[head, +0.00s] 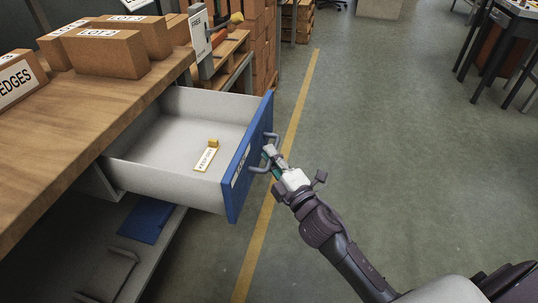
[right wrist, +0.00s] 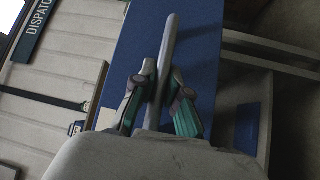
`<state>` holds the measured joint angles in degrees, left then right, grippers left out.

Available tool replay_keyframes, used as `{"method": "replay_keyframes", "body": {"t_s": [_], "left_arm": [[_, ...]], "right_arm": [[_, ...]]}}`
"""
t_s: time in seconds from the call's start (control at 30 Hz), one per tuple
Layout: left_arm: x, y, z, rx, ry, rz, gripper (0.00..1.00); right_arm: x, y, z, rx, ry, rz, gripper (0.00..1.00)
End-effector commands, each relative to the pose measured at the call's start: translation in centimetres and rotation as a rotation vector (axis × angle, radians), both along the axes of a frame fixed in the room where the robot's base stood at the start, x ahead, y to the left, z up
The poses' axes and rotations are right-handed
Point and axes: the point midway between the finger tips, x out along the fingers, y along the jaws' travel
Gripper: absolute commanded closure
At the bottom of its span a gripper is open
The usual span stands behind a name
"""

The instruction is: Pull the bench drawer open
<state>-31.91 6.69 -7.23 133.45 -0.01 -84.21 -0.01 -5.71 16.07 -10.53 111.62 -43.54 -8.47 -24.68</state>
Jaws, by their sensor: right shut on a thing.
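The bench drawer (head: 140,172) stands far out from under the wooden bench, with its grey inside showing in the head view. Its blue front (head: 243,165) carries a grey bar handle (head: 275,139). My right gripper (head: 270,155) is shut on the handle, and in the right wrist view the handle (right wrist: 169,45) runs between the two green-padded fingers (right wrist: 160,95). The blue front (right wrist: 205,45) fills the area behind them. Inside the drawer lie a pale labelled tag (head: 205,159) and a small yellow block (head: 213,143). My left gripper is not in view.
Cardboard boxes (head: 105,53) stand on the wooden bench top (head: 60,125). A lower shelf (head: 160,255) holds a blue flat item (head: 147,220). The floor (head: 400,130) right of the drawer is open, with a yellow line (head: 255,245) along it.

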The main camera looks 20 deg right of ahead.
Motion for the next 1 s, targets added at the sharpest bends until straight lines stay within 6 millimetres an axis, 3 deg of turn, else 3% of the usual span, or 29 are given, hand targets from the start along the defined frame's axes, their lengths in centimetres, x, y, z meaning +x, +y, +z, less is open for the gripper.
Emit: {"method": "replay_keyframes", "body": {"t_s": [0.1,0.13,0.3,0.67,0.77,1.0], "left_arm": [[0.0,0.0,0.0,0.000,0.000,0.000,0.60],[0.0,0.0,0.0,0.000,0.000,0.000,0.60],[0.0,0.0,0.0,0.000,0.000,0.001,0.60],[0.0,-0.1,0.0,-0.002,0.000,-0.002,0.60],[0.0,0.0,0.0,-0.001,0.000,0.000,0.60],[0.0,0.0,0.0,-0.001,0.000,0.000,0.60]], "right_arm": [[0.0,0.1,-0.2,0.000,0.003,0.002,1.00],[0.0,0.1,-0.2,0.000,0.003,0.002,0.85],[0.0,0.1,-0.1,0.000,0.003,0.001,0.61],[-0.5,0.0,-0.2,0.002,0.002,0.001,0.61],[-1.8,-0.2,-0.4,0.003,0.005,-0.001,0.61],[-6.8,-1.0,-1.2,0.003,0.007,-0.002,0.61]]}}
